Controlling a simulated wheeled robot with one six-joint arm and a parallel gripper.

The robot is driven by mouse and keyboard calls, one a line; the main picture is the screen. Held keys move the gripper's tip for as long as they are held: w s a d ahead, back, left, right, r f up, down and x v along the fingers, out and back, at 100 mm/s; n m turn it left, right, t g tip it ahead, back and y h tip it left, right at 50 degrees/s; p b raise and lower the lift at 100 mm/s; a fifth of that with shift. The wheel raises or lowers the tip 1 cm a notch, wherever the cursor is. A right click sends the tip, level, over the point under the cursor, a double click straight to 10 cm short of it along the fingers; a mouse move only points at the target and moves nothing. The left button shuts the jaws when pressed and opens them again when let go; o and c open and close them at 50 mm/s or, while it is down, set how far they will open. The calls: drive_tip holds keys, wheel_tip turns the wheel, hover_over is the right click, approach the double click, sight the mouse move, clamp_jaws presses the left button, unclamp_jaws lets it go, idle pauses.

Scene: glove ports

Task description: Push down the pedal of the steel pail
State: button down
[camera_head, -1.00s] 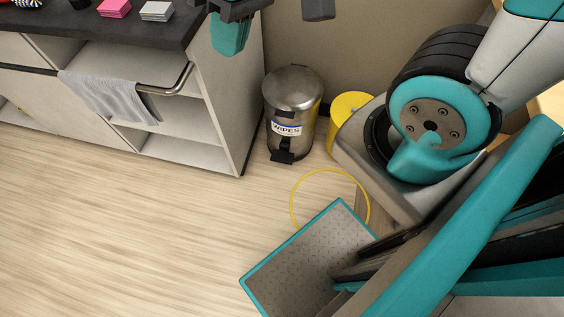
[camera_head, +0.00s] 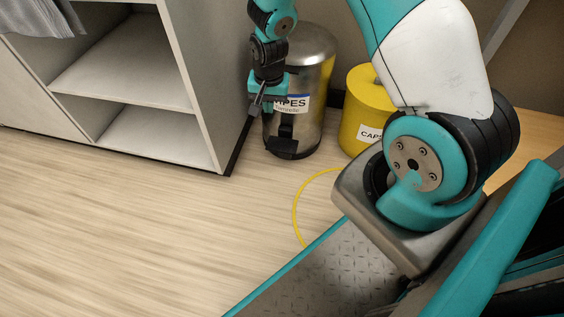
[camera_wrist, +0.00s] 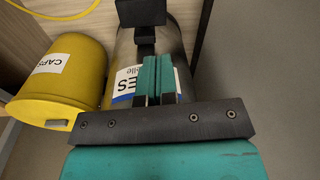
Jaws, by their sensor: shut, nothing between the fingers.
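The steel pail (camera_head: 313,77) stands on the floor between the shelf unit and a yellow bin. It carries a white label with dark letters, partly hidden by my gripper. Its black pedal (camera_head: 283,147) sticks out low at the front. In the wrist view the pedal (camera_wrist: 142,14) is at the top, beyond the fingertips, and the pail (camera_wrist: 122,53) lies behind my gripper. My gripper (camera_head: 257,107) is shut and empty, pointing down in front of the label, above and a little left of the pedal. The fingers also show in the wrist view (camera_wrist: 155,62).
A yellow bin (camera_head: 367,98) with a white label stands right of the pail. The open shelf unit's side panel (camera_head: 208,75) is close on the left. A yellow ring line (camera_head: 296,215) marks the floor. The floor in front is clear.

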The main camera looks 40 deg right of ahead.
drive_tip(key=m+b, duration=0.2)
drive_tip(key=b, duration=0.2)
approach(282, 146)
drive_tip(key=shift+w+a+f+h, duration=0.1)
drive_tip(key=shift+w+a+h, duration=0.05)
drive_tip(key=shift+a+h, duration=0.2)
drive_tip(key=f+b, duration=0.7)
drive_tip(key=shift+w+d, duration=0.2)
drive_tip(key=shift+d, duration=0.1)
